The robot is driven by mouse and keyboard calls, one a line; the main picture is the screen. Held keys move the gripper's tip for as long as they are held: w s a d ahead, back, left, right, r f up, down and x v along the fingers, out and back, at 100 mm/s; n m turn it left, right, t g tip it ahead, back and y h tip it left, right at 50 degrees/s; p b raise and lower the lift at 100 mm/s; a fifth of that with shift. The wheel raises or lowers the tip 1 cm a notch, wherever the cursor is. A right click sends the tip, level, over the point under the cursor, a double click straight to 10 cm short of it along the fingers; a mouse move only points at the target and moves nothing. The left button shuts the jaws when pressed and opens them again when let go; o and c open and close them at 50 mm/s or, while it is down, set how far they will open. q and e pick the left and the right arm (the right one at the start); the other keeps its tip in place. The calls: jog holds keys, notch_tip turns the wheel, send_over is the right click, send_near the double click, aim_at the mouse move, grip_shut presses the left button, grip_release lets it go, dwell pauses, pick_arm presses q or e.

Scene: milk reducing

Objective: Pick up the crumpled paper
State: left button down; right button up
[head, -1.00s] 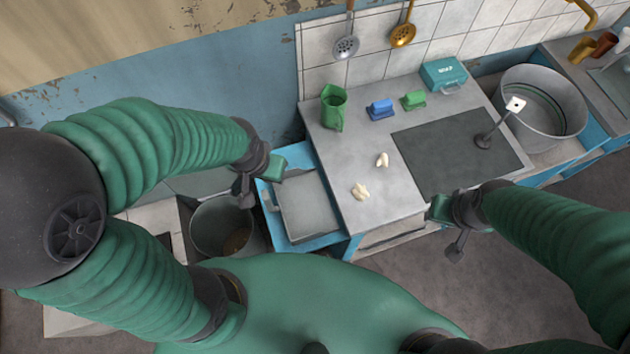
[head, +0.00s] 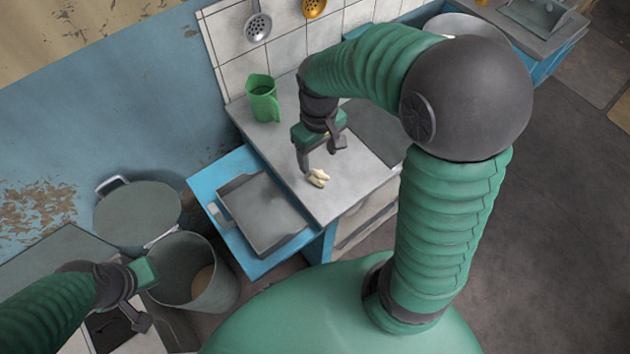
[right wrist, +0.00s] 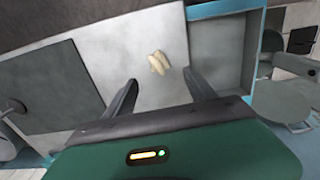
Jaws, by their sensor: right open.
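A cream crumpled paper (head: 318,178) lies on the grey countertop (head: 335,205) near its front left edge. It also shows in the right wrist view (right wrist: 158,62), ahead of and between the fingers. My right gripper (head: 318,160) points down over the counter beside the paper. Its two fingers (right wrist: 162,92) are apart with nothing between them. My left gripper (head: 148,298) is at the lower left, beside the metal bucket (head: 195,290); its fingers are not clear. The second crumpled piece from before is not visible; my right arm covers part of the counter.
A green jug (head: 263,100) stands at the counter's back left. A grey tray (head: 262,215) sits in the blue drawer or shelf (head: 205,190) left of the counter. A round lid (head: 138,212) leans behind the bucket. Ladles hang on the tiled wall.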

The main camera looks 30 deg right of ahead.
aim_at(318, 175)
jog(key=f, duration=0.1)
jog(key=d+f, duration=0.1)
jog(key=f, duration=0.3)
jog(key=shift+w+d+f+b, duration=0.1)
jog(key=shift+w+d+b, duration=0.05)
jog(key=shift+d+b, duration=0.15)
jog(key=f, duration=0.2)
jog(key=a+f+b, duration=0.1)
jog(key=f, duration=0.1)
jog(key=shift+s+a, duration=0.1)
jog(key=shift+s, duration=0.2)
jog(key=shift+w+a+f, duration=0.1)
jog(key=shift+a+f, duration=0.15)
jog(key=shift+f, duration=0.1)
jog(key=shift+d, duration=0.4)
jog(key=c, duration=0.8)
jog(key=shift+a, duration=0.1)
jog(key=c, duration=0.5)
pick_arm(q)
jog(key=shift+w+d+f, duration=0.1)
jog(key=shift+d+f, duration=0.15)
jog(key=shift+f, duration=0.25)
jog(key=shift+w+d+f, duration=0.1)
jog(key=shift+d+f, duration=0.1)
jog(key=shift+f, duration=0.25)
pick_arm(e)
jog(key=shift+a, duration=0.2)
grip_shut()
